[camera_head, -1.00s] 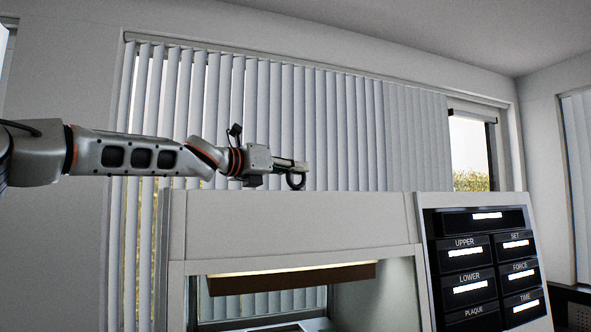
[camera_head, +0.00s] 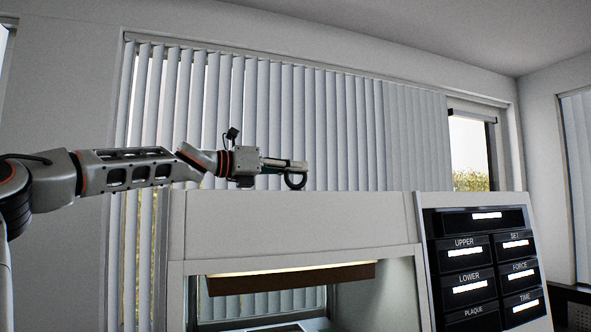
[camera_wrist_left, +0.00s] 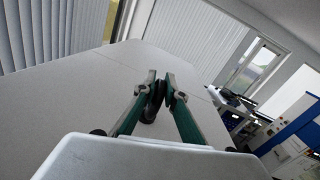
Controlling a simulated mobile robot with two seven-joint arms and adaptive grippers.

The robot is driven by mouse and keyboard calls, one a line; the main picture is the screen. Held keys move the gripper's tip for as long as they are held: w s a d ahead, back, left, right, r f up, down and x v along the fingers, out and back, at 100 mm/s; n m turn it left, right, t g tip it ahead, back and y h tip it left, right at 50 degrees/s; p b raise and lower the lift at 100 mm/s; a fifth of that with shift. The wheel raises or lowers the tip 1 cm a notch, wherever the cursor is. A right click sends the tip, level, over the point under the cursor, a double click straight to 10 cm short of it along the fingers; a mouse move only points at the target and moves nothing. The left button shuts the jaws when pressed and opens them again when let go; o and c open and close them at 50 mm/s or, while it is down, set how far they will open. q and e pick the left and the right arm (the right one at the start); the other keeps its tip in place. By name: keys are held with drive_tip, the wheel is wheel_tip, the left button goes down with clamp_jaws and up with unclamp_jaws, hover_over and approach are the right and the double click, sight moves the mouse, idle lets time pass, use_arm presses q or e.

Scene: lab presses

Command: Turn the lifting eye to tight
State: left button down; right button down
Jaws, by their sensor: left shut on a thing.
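The lifting eye (camera_head: 295,180) is a dark ring standing on the top of the press (camera_head: 290,218). My left gripper (camera_head: 298,165) reaches in from the left, level above the press top, with its fingers at the ring. In the left wrist view the two green-sided fingers (camera_wrist_left: 164,90) close on the dark eye (camera_wrist_left: 152,102), which stands between their tips. The foot of the eye is hidden behind the press's front edge in the head view. My right gripper is in neither view.
The press has a control panel (camera_head: 483,265) with several lit displays on its right and an open lit bay (camera_head: 290,295) below. Vertical blinds (camera_head: 330,125) hang behind. In the left wrist view the press top (camera_wrist_left: 75,105) around the eye is bare.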

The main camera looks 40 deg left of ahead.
use_arm(q)
drive_tip(key=c, duration=2.1)
unclamp_jaws()
drive_tip(key=shift+d, duration=0.1)
drive_tip(key=shift+c, duration=0.2)
drive_tip(key=v, duration=1.2)
